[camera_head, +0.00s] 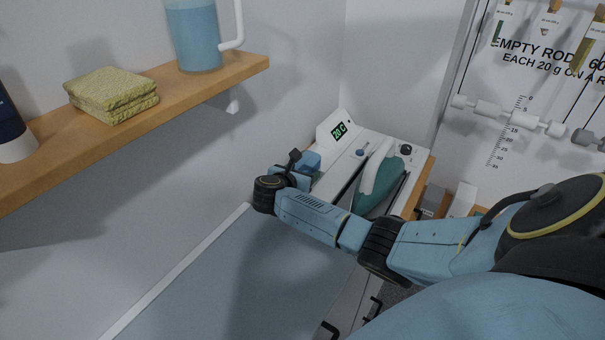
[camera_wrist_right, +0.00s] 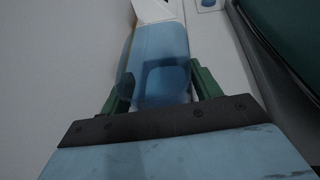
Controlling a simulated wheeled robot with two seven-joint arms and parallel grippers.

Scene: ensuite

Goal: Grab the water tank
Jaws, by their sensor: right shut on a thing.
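The water tank (camera_wrist_right: 158,48) is a translucent blue container in the right wrist view, between the two green fingers of my right gripper (camera_wrist_right: 163,88). The fingers are shut on it, one on each side. In the head view a small blue part of the tank (camera_head: 309,160) shows beside the white ironing station (camera_head: 338,132), behind my wrist. My right arm reaches in from the right, and the wrist hides much of the tank and the fingertips. I cannot tell whether the tank is still seated in the station. My left gripper is not in view.
A teal iron (camera_head: 377,186) with a white handle rests on the station, close to my right forearm. A wooden shelf (camera_head: 170,104) on the left wall holds a jug of blue liquid (camera_head: 196,38) and folded yellow cloths (camera_head: 112,94). A grey-blue board (camera_head: 235,285) lies below.

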